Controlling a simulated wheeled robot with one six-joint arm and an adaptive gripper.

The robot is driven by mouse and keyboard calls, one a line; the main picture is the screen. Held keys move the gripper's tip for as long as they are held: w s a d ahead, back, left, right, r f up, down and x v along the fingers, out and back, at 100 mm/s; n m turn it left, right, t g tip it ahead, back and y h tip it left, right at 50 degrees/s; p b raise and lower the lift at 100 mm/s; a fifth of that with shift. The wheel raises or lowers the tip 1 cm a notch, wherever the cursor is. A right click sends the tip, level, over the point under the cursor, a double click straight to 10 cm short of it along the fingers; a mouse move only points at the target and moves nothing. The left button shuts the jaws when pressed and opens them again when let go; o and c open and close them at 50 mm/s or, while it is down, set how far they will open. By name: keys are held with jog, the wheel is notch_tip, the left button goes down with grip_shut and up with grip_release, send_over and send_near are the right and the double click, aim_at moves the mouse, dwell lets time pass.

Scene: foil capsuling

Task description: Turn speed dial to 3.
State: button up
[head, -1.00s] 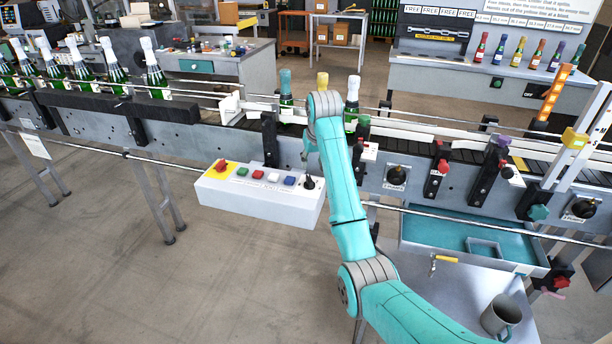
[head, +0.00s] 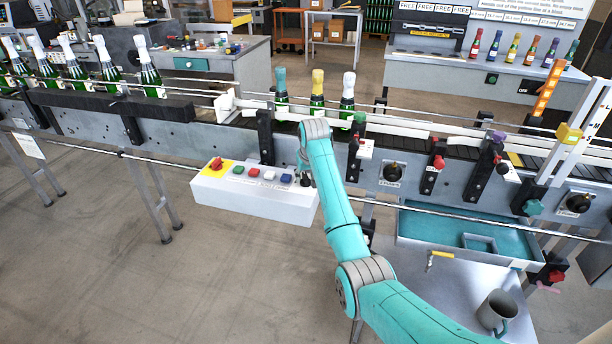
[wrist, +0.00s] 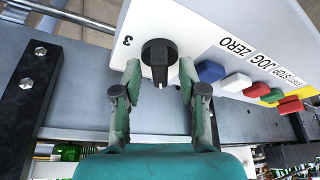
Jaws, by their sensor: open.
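A black dial knob (wrist: 158,60) sits on the white control box (wrist: 190,30), with a "3" printed beside it. The wrist view is turned relative to the head view. My gripper (wrist: 160,78) is open, with one green fingertip on each side of the knob. The fingertips look close to the knob; I see no clear contact. In the head view the control box (head: 250,198) hangs at the front of the conveyor, and my arm hides most of the knob and the gripper.
Blue (wrist: 210,71), white, red and green buttons line the same box, labelled ZERO, JOG, STOP and START. A red emergency button (head: 217,164) is at its left end. Bottles (head: 317,90) stand on the conveyor behind. Another black dial (head: 393,172) is on the conveyor side.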

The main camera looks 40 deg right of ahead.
grip_shut()
jog(key=shift+m, duration=0.3)
jog(key=m+g+h, duration=0.1)
jog(key=m, duration=0.3)
jog(key=shift+w+a, duration=0.1)
jog(key=shift+a, duration=0.05)
jog(key=m, duration=0.2)
jog(key=m+g+h, duration=0.1)
jog(key=m, duration=0.2)
jog(key=shift+g+h, duration=0.3)
jog(key=m+g, duration=0.1)
jog(key=m, duration=0.1)
jog(key=m+g, duration=0.1)
jog(key=m, duration=0.2)
jog(key=shift+w, duration=0.2)
jog(key=m+g, duration=0.1)
jog(key=m, duration=0.3)
jog(key=shift+m+g, duration=0.4)
jog(key=shift+m, duration=0.1)
